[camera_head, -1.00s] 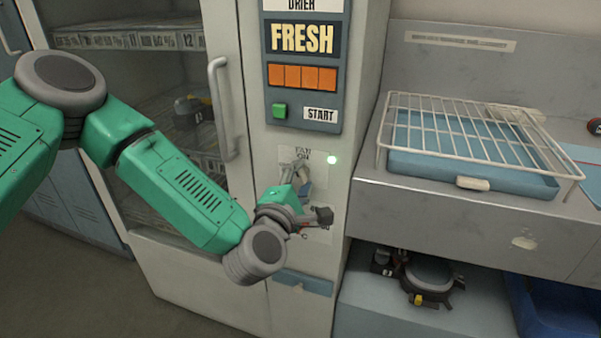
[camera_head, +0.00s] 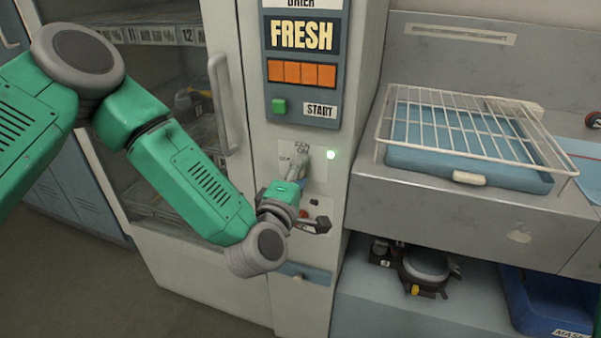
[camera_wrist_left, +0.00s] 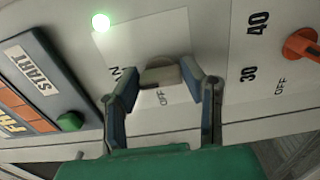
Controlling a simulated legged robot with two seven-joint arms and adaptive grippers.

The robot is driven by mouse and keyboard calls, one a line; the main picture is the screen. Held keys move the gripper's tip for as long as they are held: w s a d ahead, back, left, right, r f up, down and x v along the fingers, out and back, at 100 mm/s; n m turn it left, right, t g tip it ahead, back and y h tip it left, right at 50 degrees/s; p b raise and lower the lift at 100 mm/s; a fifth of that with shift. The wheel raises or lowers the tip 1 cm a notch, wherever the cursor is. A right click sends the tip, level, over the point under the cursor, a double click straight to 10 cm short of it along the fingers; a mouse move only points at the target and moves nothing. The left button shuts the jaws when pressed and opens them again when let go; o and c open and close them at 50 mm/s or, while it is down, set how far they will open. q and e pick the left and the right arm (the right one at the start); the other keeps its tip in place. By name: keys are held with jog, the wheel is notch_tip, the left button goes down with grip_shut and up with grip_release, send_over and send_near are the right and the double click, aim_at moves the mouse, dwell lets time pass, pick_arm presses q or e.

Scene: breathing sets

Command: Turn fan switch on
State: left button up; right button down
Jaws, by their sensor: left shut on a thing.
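My left gripper (camera_wrist_left: 160,76) is shut on the knob, one finger on each side. In the head view the left gripper (camera_head: 301,168) reaches up to the plate and partly covers the switch. A green light (camera_head: 331,154) glows to the right of it. My right gripper is not in view.
Above is a panel with a green START button (camera_head: 280,106). Below is an orange dial (camera_wrist_left: 302,44). A door handle (camera_head: 224,105) stands left of the panel. A wire rack (camera_head: 465,125) over a blue tray sits on the counter at right.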

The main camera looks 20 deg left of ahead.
pick_arm(q)
jog(key=shift+s+f, duration=0.15)
jog(key=shift+f, duration=0.25)
jog(key=o, duration=1.1)
jog(key=shift+o, duration=0.2)
jog(key=shift+r, duration=0.1)
jog(key=shift+r, duration=0.1)
jog(key=s, duration=1.1)
jog(key=shift+s+a, duration=0.25)
jog(key=shift+s, duration=0.1)
